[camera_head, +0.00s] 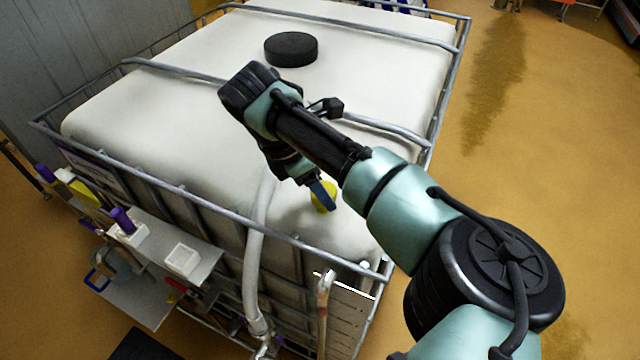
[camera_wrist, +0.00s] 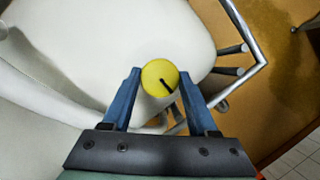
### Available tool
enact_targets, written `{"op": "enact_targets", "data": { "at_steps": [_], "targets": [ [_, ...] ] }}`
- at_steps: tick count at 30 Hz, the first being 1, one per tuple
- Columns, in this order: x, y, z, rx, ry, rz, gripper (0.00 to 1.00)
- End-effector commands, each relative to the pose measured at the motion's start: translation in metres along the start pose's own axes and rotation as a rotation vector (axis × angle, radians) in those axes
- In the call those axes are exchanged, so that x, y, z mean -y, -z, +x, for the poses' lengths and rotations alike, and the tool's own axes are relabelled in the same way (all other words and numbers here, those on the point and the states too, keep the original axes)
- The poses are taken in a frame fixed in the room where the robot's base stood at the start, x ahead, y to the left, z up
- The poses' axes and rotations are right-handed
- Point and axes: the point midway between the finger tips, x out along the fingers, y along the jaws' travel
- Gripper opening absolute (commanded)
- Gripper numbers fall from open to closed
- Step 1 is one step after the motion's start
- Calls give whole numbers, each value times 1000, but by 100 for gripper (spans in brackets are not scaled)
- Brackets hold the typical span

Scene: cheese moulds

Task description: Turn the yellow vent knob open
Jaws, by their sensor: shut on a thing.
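The yellow vent knob (camera_wrist: 158,80) is a round disc with a short black mark, on top of the white tank (camera_head: 180,110). In the wrist view its mark points toward the lower right. My gripper (camera_wrist: 157,88) has its two blue fingers on either side of the knob and is shut on it. In the head view the knob (camera_head: 323,196) shows only partly behind my blue finger, near the tank's front right corner.
A metal cage with rails (camera_head: 200,200) surrounds the tank. A black round lid (camera_head: 291,49) sits on the tank's far part. A pale hose (camera_head: 256,240) runs down the front. Shelves (camera_head: 185,235) with small items hang at the front left. Wet brown floor lies right.

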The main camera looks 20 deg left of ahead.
Motion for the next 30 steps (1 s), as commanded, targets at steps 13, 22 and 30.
{"op": "enact_targets", "data": {
  "at_steps": [13, 22, 30],
  "targets": [
    [3, -2, -1, -2, -120, -285, 4],
    [4, -3, 0, 1, -231, -548, 4],
    [5, -4, 1, 2, -329, -784, 4]
  ]
}}
